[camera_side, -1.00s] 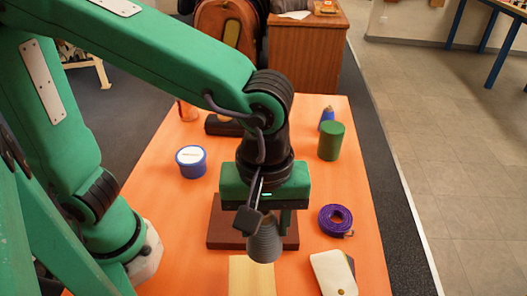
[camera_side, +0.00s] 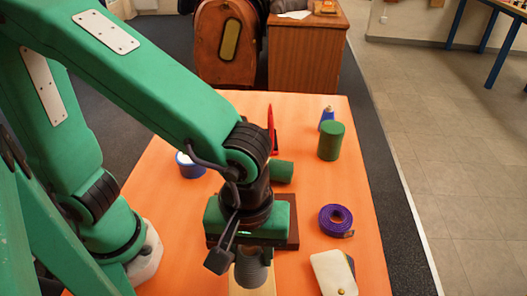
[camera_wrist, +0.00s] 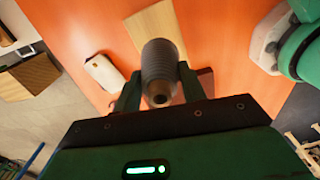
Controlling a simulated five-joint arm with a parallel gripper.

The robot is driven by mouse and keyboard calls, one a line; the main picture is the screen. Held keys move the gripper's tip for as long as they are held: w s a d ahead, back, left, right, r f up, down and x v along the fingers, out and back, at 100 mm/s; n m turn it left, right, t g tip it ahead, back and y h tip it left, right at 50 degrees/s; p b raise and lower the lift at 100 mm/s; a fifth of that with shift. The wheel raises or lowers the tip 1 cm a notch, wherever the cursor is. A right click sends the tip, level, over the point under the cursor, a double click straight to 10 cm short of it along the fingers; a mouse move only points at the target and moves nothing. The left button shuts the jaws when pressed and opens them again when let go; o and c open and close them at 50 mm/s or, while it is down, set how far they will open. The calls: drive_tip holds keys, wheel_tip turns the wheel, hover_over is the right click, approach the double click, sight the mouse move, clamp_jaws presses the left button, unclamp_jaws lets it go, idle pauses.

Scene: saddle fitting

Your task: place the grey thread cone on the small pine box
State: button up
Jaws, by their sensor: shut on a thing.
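The grey thread cone (camera_side: 253,269) is held in my gripper (camera_side: 252,256), below the green gripper body. In the wrist view the ribbed cone (camera_wrist: 160,65) sits between the two fingers of my gripper (camera_wrist: 160,85). The small pine box (camera_side: 236,288) is a pale wooden block at the front of the orange table. In the side view the cone overlaps the box and hides part of its top. The box also shows beyond the cone in the wrist view (camera_wrist: 148,24). I cannot tell whether the cone touches it.
A dark brown board (camera_side: 293,232) lies behind the gripper. To the right are a purple tape roll (camera_side: 336,220), a cream case (camera_side: 333,272) and an upright green cylinder (camera_side: 331,141). A blue tin (camera_side: 189,168) stands back left. The table between box and case is clear.

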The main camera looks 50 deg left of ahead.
sight(250, 265)
drive_tip(key=shift+f, duration=0.1)
drive_tip(key=shift+f, duration=1.9)
drive_tip(key=shift+f, duration=0.15)
drive_tip(key=o, duration=1.1)
wheel_tip(250, 265, up, 12)
drive_tip(key=shift+r, duration=0.2)
drive_tip(key=shift+a, duration=0.1)
